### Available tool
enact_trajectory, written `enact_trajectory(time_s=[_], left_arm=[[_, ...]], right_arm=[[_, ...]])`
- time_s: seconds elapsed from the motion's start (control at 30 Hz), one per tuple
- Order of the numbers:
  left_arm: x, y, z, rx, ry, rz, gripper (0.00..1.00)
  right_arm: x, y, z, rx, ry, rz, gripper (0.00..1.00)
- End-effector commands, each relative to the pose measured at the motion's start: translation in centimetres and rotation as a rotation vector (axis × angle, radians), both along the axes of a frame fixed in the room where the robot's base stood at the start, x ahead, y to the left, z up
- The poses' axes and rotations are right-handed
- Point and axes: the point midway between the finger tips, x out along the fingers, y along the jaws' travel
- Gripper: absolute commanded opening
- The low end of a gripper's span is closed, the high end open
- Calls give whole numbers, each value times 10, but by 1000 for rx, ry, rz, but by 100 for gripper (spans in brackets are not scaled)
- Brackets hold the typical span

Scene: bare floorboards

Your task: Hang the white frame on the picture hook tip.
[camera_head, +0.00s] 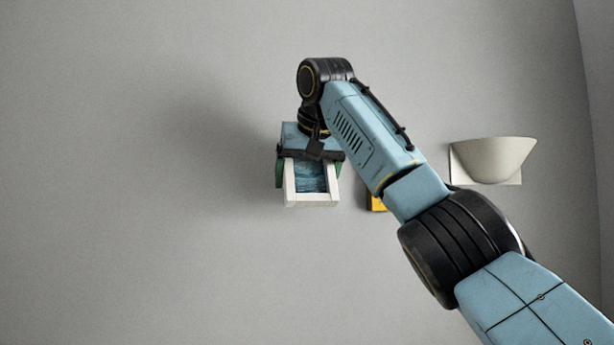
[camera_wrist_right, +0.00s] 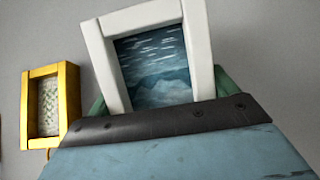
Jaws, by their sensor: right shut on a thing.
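The white frame (camera_head: 312,201) holds a blue sea picture. It is at the gripper in front of the grey wall in the head view, and in the right wrist view (camera_wrist_right: 200,45) it rises tilted beyond the gripper's dark edge. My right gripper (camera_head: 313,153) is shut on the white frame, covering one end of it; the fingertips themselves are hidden. The picture hook tip is not visible in either view. My left gripper is not in view.
A green thing (camera_head: 280,172) shows partly behind the white frame, also in the right wrist view (camera_wrist_right: 222,80). A yellow frame (camera_wrist_right: 68,100) hangs on the wall nearby; my arm partly hides it in the head view (camera_head: 376,204). A pale wall lamp (camera_head: 492,160) is at right. The left wall is bare.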

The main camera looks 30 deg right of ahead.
Motion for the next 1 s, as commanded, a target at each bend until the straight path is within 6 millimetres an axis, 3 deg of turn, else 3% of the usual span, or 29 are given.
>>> enact_trajectory(time_s=[0.17,0.2,0.3,0.67,1.0], left_arm=[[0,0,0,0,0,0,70],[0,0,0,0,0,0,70],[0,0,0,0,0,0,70],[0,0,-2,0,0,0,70],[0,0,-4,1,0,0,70]], right_arm=[[0,0,1,0,-1,0,57],[0,0,1,0,-1,0,90],[0,0,1,0,-1,0,100],[-8,3,9,0,0,1,100],[-58,16,63,0,-3,2,100]])
